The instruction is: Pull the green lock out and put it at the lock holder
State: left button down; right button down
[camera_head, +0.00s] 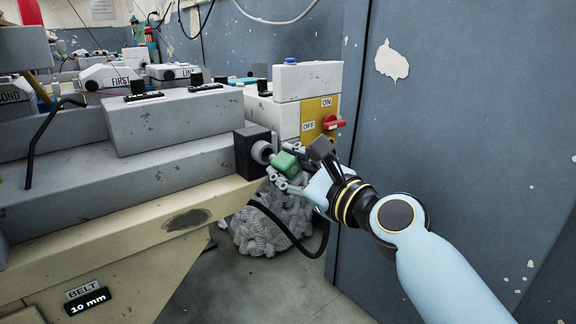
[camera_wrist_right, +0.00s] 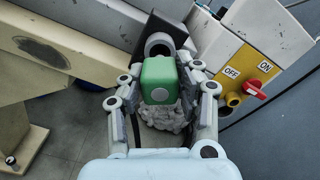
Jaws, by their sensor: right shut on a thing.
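The green lock (camera_head: 285,163) is a small green block with a grey round face. My right gripper (camera_head: 290,172) is shut on it, and in the right wrist view the lock (camera_wrist_right: 159,80) sits between the two fingers (camera_wrist_right: 160,92). Right behind the lock is a grey round socket (camera_head: 263,152) on a dark block (camera_head: 243,155) at the machine's end. I cannot tell whether the lock is still inside the socket. No part is clearly marked as the lock holder. My left gripper is out of view.
A yellow panel (camera_head: 316,107) with ON and OFF labels carries a red switch (camera_head: 333,122), close beside my right gripper. A grey heap (camera_head: 262,225) lies on the floor below. A black cable (camera_head: 293,234) hangs there. A blue wall (camera_head: 480,110) stands at right.

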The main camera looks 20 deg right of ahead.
jog(key=shift+w, duration=0.15)
dwell(0.4)
jog(key=shift+x, duration=1.55)
jog(key=c, duration=0.9)
grip_release()
jog(key=shift+o, duration=0.2)
